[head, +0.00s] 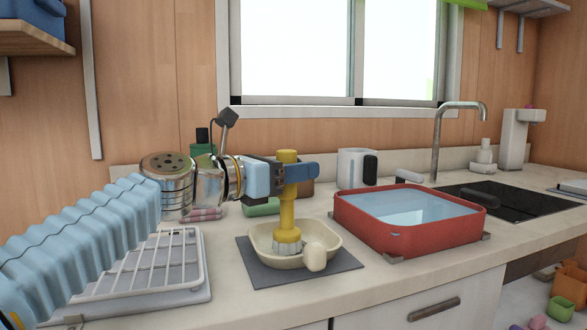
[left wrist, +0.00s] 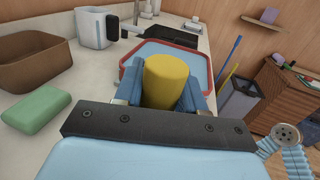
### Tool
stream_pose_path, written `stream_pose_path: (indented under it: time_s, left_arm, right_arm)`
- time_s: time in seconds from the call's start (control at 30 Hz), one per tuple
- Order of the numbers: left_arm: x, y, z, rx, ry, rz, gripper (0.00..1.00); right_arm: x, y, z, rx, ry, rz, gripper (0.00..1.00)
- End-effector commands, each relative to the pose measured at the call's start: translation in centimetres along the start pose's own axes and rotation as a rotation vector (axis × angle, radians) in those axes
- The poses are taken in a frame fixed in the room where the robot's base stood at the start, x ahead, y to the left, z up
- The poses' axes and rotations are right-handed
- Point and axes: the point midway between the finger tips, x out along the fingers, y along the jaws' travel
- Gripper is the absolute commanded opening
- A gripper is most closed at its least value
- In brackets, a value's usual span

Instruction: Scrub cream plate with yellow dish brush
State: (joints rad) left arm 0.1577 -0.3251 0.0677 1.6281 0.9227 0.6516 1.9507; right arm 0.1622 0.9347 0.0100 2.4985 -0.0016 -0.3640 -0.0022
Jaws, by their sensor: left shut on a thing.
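The cream plate (head: 327,234), a shallow bowl-like dish with a rounded knob at its front right, sits on a dark grey mat (head: 258,272) on the counter. My left gripper (head: 300,172) is shut on the upper handle of the yellow dish brush (head: 287,213). The brush stands upright, with its pale bristles down inside the plate; they appear to meet its floor, but exact contact is hard to tell. The handle's yellow top (left wrist: 166,80) shows between the fingers in the left wrist view. My right gripper is in neither view.
A red basin of water (head: 395,236) stands right of the mat. A white drying rack (head: 165,262) is to the left. Behind are a green block (head: 261,207), a brown bowl (left wrist: 32,60) and a white jug (head: 356,168). The sink and tap (head: 437,140) are farther right.

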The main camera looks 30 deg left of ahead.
Motion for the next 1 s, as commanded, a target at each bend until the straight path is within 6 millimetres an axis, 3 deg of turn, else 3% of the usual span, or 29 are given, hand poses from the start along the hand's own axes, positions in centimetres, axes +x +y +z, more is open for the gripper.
stream_pose_path:
  time_s: [0.5, 1.0]
  left_arm:
    - [2.5, -0.7, 0.0, -0.002, 0.002, -0.003, 0.0]
    - [2.6, -0.8, -0.1, -0.002, 0.002, -0.003, 0.0]
  right_arm:
    - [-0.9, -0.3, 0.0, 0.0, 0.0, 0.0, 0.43]
    - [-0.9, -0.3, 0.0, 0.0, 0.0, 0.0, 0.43]
